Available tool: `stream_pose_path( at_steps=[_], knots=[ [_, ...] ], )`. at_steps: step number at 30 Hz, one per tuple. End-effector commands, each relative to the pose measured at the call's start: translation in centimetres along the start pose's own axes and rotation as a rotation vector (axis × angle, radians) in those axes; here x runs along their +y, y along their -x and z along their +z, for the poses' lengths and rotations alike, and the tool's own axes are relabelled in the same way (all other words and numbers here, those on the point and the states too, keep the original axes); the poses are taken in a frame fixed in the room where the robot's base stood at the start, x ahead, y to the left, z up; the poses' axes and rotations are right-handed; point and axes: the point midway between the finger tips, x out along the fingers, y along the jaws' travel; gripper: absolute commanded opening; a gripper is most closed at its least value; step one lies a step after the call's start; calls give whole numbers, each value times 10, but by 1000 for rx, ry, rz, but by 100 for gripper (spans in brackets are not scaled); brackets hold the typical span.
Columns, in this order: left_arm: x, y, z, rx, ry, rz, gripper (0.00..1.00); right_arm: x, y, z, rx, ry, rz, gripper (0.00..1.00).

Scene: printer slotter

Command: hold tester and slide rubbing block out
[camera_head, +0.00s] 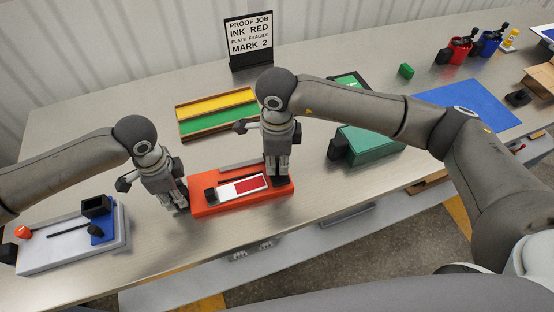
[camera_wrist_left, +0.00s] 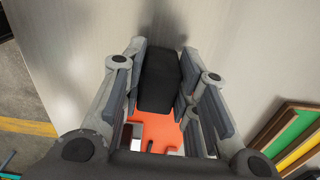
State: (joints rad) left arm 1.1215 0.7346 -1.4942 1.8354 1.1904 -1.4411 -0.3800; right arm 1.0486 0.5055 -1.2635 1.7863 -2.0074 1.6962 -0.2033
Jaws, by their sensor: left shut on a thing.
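The orange-red tester (camera_head: 218,207) lies on the metal bench in the head view, with a white and red strip (camera_head: 243,187) on top. A small dark block (camera_head: 210,195) sits at the strip's left end; I cannot tell if it is the rubbing block. My left gripper (camera_head: 180,207) is at the tester's left end, shut on its black end grip (camera_wrist_left: 158,75). The tester's orange body (camera_wrist_left: 158,128) shows between the fingers in the left wrist view. My right gripper (camera_head: 277,180) points down over the tester's right end; its fingertips and anything between them are hidden.
A grey device with blue parts (camera_head: 60,255) stands at left, a green one (camera_head: 370,143) at right. A tray with yellow and green strips (camera_head: 215,112) and a sign (camera_head: 249,38) stand behind. A blue mat (camera_head: 470,105) lies right. The bench's front edge is close.

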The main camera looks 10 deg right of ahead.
Motion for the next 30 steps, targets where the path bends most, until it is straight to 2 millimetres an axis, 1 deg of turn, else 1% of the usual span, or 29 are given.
stream_pose_path(
  at_steps=[1,2,11,14,21,24,27,30],
  knots=[
    [0,0,0,1,-1,-1,0,0,0,0,-1,0,0,3],
    [0,0,0,1,-1,-1,0,0,0,0,-1,0,0,0],
    [0,0,0,1,-1,-1,0,0,0,3,-2,1,0,0],
    [0,0,-1,1,-1,-1,0,4,0,15,-4,4,1,0],
    [0,0,-1,2,-2,-1,0,17,1,64,-4,5,1,0],
    [0,0,-1,2,-2,0,0,21,1,78,-4,4,0,0],
    [0,0,-1,3,-2,0,0,23,1,86,-4,3,0,0],
    [0,0,-2,3,-3,0,0,24,1,88,-5,3,0,0]
  ],
)
